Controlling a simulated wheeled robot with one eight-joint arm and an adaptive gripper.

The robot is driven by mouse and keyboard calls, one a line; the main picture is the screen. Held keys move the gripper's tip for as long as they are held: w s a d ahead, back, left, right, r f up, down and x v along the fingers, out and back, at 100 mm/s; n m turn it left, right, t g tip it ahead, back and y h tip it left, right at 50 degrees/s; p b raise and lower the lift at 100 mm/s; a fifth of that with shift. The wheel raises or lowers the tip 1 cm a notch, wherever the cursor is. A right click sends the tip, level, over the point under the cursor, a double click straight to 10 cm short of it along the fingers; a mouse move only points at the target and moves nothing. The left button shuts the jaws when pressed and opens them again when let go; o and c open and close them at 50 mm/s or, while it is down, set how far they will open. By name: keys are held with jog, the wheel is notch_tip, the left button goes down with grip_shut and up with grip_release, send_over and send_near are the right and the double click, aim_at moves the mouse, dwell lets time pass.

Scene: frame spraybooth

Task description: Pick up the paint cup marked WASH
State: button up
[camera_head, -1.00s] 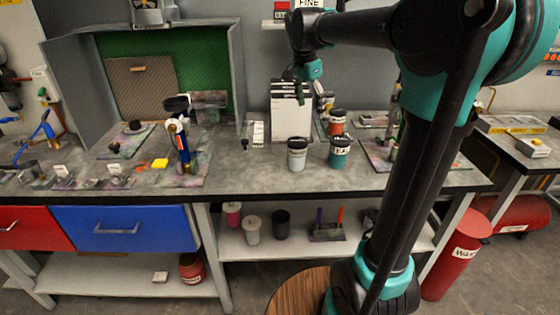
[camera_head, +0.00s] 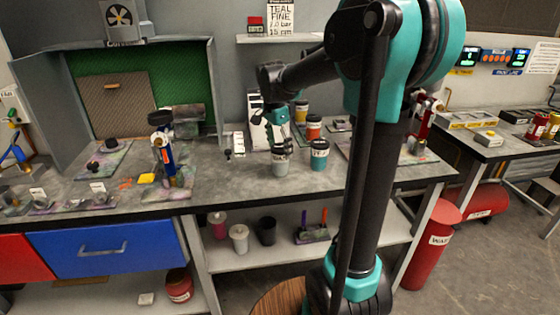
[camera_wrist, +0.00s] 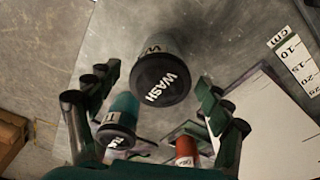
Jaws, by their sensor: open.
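The paint cup marked WASH (camera_head: 281,166) is grey with a black lid and stands upright on the bench. Its lid with white lettering shows near the middle of the wrist view (camera_wrist: 162,80). My gripper (camera_head: 279,143) is open and points down right over this cup. In the wrist view its fingers are spread to the left and right of the lid, with nothing held. Whether the fingertips reach below the lid I cannot tell. A teal cup with a black lid (camera_head: 319,158) stands just to the right; it also shows at lower left in the wrist view (camera_wrist: 122,118).
An orange cup (camera_head: 313,130) and a yellow one (camera_head: 301,113) stand behind. A white panel (camera_head: 257,133) stands close behind my gripper. A ruler (camera_wrist: 298,62) lies at upper right in the wrist view.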

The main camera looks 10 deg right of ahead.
aim_at(281, 162)
jog(key=shift+w+d+f, duration=0.1)
jog(key=shift+d+f, duration=0.1)
jog(key=shift+f, duration=1.5)
jog(key=shift+w+d+f, duration=0.1)
jog(key=shift+d+f, duration=0.1)
jog(key=shift+f, duration=1.45)
jog(key=c, duration=1.4)
